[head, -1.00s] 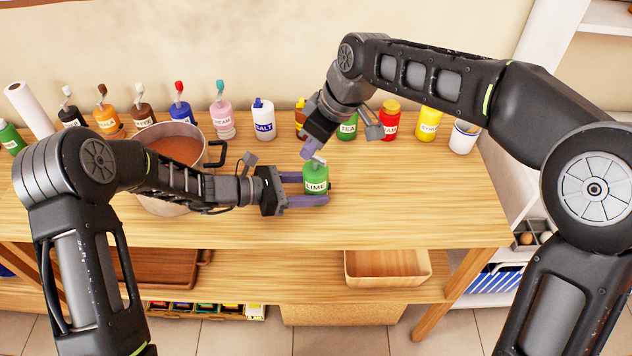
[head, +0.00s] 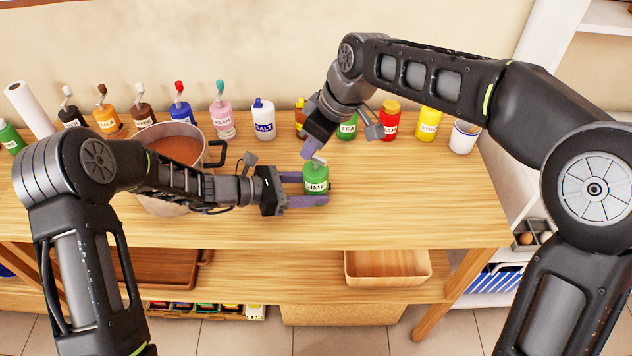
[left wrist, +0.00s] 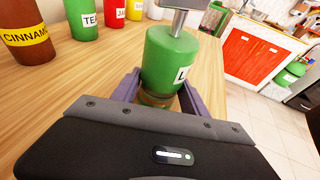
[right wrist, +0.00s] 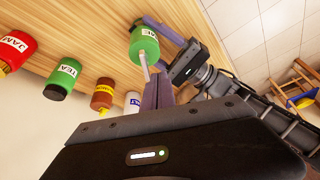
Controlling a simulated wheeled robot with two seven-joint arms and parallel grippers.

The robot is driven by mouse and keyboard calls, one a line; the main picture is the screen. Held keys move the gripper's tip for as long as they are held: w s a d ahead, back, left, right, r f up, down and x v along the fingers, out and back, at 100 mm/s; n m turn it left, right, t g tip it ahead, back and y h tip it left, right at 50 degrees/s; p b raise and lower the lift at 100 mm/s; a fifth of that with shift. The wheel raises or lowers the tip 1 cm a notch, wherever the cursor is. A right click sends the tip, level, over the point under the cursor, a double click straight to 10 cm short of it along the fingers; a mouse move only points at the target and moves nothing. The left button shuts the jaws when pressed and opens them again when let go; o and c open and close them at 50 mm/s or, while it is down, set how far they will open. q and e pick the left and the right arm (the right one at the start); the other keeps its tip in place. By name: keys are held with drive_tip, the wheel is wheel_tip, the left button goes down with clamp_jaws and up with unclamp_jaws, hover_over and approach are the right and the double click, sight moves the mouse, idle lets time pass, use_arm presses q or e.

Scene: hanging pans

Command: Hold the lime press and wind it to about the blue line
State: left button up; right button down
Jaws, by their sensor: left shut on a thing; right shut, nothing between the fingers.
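The lime press (head: 315,180) is a green bottle with a white LIME label, standing upright on the wooden table. My left gripper (head: 314,189) is shut around its lower body, and its purple fingers flank the press in the left wrist view (left wrist: 168,62). A grey crank (left wrist: 186,12) rises from the top of the press. My right gripper (head: 307,150) is shut and empty above the press, with its fingertips beside the crank's end. In the right wrist view its fingers (right wrist: 158,92) are together close to the pale crank (right wrist: 144,66). I cannot see a blue line.
Behind stands a row of bottles and jars, including salt (head: 263,122), tea (head: 347,125) and jam (head: 390,122). A large pot (head: 217,155) with reddish content stands at left, behind my left forearm. The table (head: 410,200) right of the press is clear.

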sight(308, 168)
drive_tip(key=shift+f, duration=0.1)
idle(0.3)
drive_tip(key=shift+f, duration=1.8)
drive_tip(key=shift+w+a, duration=0.3)
drive_tip(key=shift+w, duration=0.1)
idle(0.3)
drive_tip(key=shift+w, duration=0.55)
idle(0.4)
drive_tip(key=shift+w+d, duration=0.15)
drive_tip(key=shift+w, duration=0.55)
idle(1.3)
drive_tip(key=shift+w+d, duration=0.4)
drive_tip(key=shift+d, duration=0.25)
idle(1.5)
